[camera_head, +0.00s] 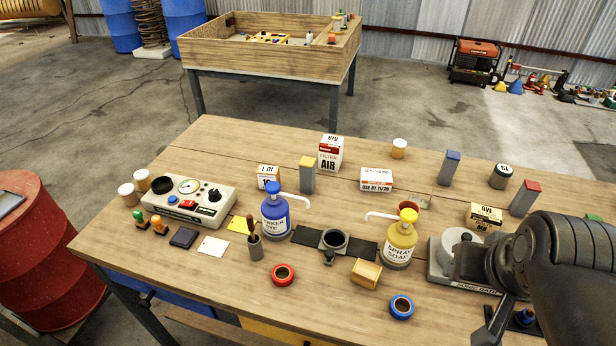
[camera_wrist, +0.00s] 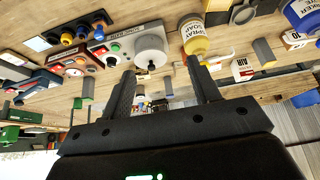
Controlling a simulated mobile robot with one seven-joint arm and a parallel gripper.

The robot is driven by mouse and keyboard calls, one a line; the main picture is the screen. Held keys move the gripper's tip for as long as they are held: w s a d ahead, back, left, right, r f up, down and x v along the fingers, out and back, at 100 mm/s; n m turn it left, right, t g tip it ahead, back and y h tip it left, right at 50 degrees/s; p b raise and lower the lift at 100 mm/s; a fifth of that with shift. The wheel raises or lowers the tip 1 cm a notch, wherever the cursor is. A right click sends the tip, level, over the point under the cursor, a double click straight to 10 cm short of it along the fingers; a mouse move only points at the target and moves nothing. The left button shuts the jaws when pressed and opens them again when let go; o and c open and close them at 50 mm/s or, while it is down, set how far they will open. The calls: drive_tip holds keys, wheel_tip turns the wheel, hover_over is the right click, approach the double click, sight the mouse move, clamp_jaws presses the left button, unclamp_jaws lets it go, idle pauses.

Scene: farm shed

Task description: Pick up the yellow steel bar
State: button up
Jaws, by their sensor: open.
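The yellow steel bar (camera_head: 307,178) stands upright on the workbench in the head view, a grey block with a yellow top, behind and right of the blue dye bottle (camera_head: 275,212). My gripper (camera_wrist: 160,88) shows in the wrist view with its two dark fingers apart and nothing between them. In the head view my dark arm is at the lower right, far from the yellow-topped bar.
Similar bars with a blue top (camera_head: 449,168) and a red top (camera_head: 525,198) stand further right. The white AIR box (camera_head: 330,152) is just behind the yellow-topped bar, and the yellow soap bottle (camera_head: 401,240) stands to its right. A wooden-sided table (camera_head: 260,62) stands behind.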

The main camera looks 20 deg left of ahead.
drive_tip(key=shift+o, duration=0.5)
drive_tip(key=shift+w+r, duration=0.1)
drive_tip(key=w+a+r, duration=0.2)
drive_tip(key=w+a, duration=0.1)
drive_tip(key=w, duration=0.3)
drive_tip(key=w+a+r, duration=0.2)
drive_tip(key=w+a, duration=0.1)
drive_tip(key=w, duration=0.4)
drive_tip(key=g, duration=0.1)
hover_over(307, 161)
drive_tip(key=s, duration=0.3)
wheel_tip(307, 161, down, 12)
drive_tip(key=x, duration=0.5)
drive_tip(key=shift+a, duration=0.15)
drive_tip(key=shift+d+x, duration=0.15)
drive_tip(key=shift+x, duration=1.2)
drive_tip(key=shift+d+x, duration=0.1)
drive_tip(key=shift+x, duration=1.3)
drive_tip(key=shift+s, duration=0.2)
drive_tip(key=shift+c, duration=0.4)
